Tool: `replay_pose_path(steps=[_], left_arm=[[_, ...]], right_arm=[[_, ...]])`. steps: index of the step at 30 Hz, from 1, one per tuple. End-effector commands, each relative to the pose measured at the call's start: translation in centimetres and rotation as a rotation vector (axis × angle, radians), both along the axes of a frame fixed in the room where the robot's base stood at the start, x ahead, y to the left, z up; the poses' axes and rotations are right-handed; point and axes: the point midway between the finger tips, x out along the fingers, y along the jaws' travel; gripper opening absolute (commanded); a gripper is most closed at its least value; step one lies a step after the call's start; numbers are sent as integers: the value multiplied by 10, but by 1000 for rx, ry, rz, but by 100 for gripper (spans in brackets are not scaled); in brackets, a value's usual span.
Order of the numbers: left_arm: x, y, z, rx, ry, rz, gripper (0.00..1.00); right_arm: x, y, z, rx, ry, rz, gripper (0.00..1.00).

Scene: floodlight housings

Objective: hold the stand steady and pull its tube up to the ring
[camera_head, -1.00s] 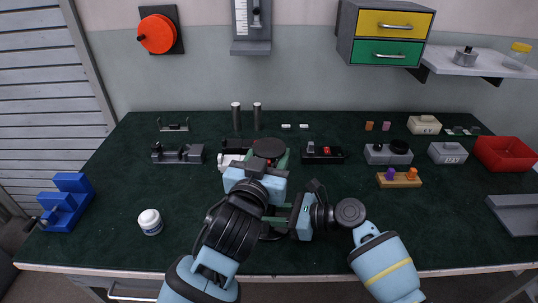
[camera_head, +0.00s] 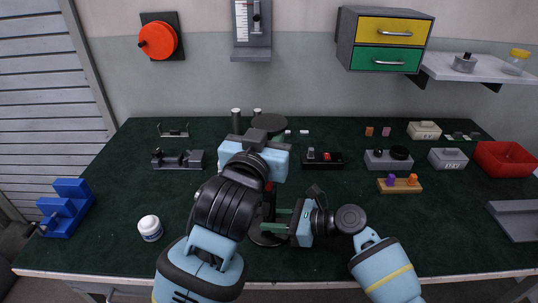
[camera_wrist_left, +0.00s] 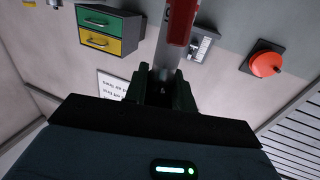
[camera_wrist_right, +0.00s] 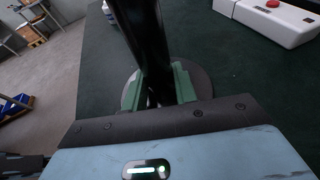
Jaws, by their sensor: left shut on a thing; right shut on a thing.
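The stand has a dark round base (camera_head: 262,238) on the green mat, a black column (camera_wrist_right: 142,35) and a dark round top plate (camera_head: 269,122). My left gripper (camera_head: 271,138) is shut on the grey tube (camera_wrist_left: 166,62), just under the top plate. A red part (camera_wrist_left: 183,22) encircles or sits beside the tube below that grip; a bit of red also shows in the head view. My right gripper (camera_head: 272,220) is shut on the black column low down, above the base, and its green fingers (camera_wrist_right: 158,85) flank the column. My left arm hides much of the stand in the head view.
A white jar (camera_head: 150,228) and a blue stepped block (camera_head: 68,207) stand at left. A black switch box (camera_head: 322,160), a wooden block with knobs (camera_head: 399,186) and a red bin (camera_head: 503,160) are at right.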

Motion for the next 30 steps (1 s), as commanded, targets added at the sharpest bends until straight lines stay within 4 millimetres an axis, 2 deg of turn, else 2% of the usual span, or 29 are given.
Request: replay_pose_path(steps=[1,4,14,15,20,30], left_arm=[[0,0,14,-4,-8,0,0],[0,0,26,-3,-5,-1,0],[-1,0,30,1,-4,-1,0],[-1,0,30,1,-4,-1,27],[0,0,29,1,-3,-1,48],[-3,1,28,1,-1,-1,48]], right_arm=[[0,0,0,0,1,0,2],[0,0,0,0,1,1,2],[-1,0,0,1,2,1,2],[-1,0,0,1,2,1,2],[-1,1,0,1,2,1,2],[-1,1,0,1,2,3,2]])
